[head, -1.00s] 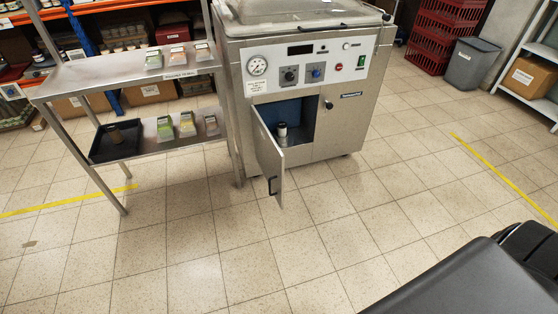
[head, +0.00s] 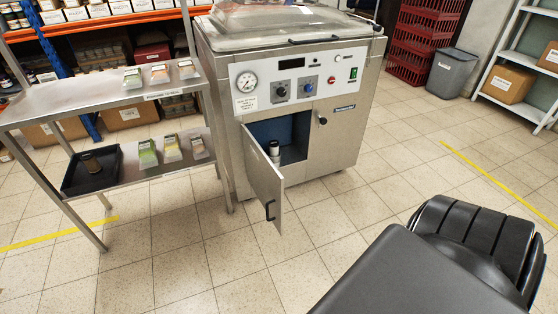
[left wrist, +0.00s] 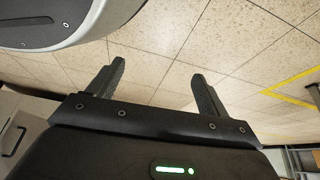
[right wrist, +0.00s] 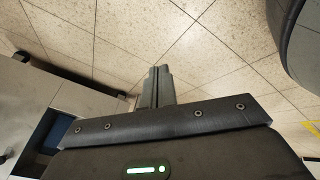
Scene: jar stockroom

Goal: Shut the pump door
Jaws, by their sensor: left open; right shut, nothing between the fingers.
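My right gripper (right wrist: 158,72) is shut and empty over the tiled floor; the cabinet front and blue opening (right wrist: 52,135) show at the left of the right wrist view. My left gripper (left wrist: 158,75) is open and empty, above the floor. Neither gripper shows in the head view, and neither touches the door.
A steel side table (head: 108,98) with sachets and a black tray (head: 92,188) stands left of the cabinet. Red crates (head: 424,40), a grey bin (head: 452,73) and a shelf with boxes (head: 508,84) stand at the back right. The floor before the cabinet is clear.

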